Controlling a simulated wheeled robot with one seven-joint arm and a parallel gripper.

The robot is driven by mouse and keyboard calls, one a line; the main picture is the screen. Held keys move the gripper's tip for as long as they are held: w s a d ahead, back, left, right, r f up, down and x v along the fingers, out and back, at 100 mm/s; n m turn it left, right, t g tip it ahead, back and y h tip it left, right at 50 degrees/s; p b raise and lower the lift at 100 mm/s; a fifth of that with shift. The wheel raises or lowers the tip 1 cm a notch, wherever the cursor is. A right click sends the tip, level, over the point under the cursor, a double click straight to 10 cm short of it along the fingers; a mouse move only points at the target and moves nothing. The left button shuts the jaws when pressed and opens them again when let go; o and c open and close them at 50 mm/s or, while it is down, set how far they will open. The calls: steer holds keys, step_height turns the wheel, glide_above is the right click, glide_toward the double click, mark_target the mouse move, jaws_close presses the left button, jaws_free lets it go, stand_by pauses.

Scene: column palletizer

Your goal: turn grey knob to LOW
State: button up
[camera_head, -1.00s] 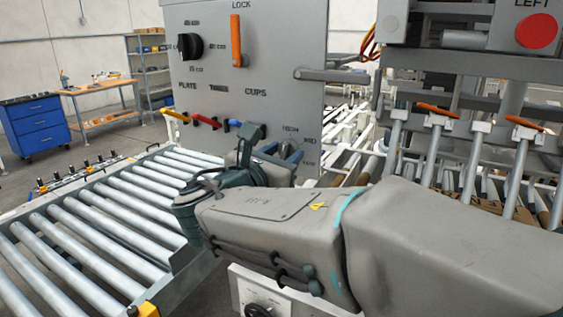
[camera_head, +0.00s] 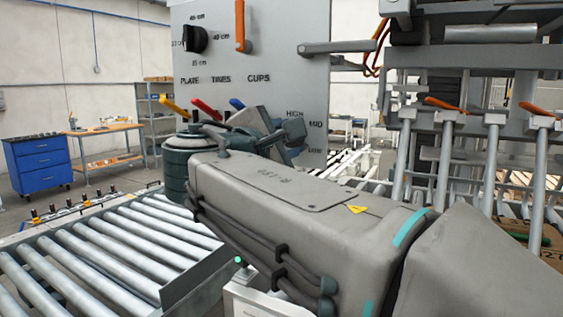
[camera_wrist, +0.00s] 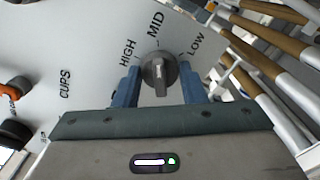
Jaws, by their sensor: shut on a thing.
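The grey knob (camera_wrist: 159,68) sits on the grey panel in the wrist view, between the printed words HIGH, MID and LOW. Its raised grip bar runs roughly up and down in the picture, in line with my gripper; I cannot tell surely which end is the pointer. My gripper (camera_wrist: 160,76) is shut on the knob, with one blue finger on each side. In the head view my gripper (camera_head: 287,136) is at the panel's lower right by the HIGH, MID and LOW labels, and the knob is hidden behind it.
The panel (camera_head: 285,50) also carries a black knob (camera_head: 195,38), an orange lever (camera_head: 240,25) and yellow, red and blue handles to the left of my gripper. A roller conveyor (camera_head: 110,250) lies at lower left. Pipes and orange-handled rods stand at right.

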steer(key=m+b, duration=0.9)
steer(key=m, duration=0.3)
steer(key=shift+f+b, duration=0.1)
steer(key=shift+b, duration=0.3)
steer(key=o, duration=1)
steer(key=v, duration=1.3)
steer(key=shift+s+a+p, duration=0.2)
steer(key=shift+s+p, duration=0.15)
steer(key=shift+p, duration=0.05)
